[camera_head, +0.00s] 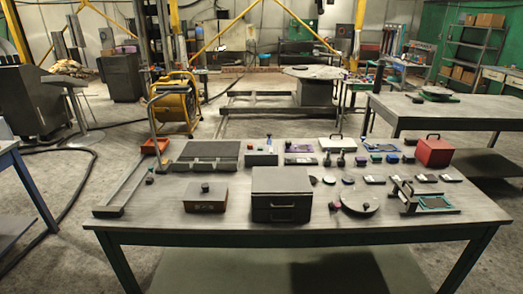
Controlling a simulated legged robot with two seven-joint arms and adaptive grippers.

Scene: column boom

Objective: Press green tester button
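A worktable (150,222) with a grey top stands in front of me, covered with small items. A small grey box (262,157) with little coloured parts on top stands at its back middle; it may be the tester, but its buttons are too small to tell apart. I cannot tell for sure which thing is the green tester button. Neither of my grippers is in view.
A dark drawer box (281,196) and a brown box with a black knob (206,197) stand at the front. A round dark disc (360,203) and a red box (434,152) are to the right. The table's front left corner is fairly clear. A second table (450,112) stands behind right.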

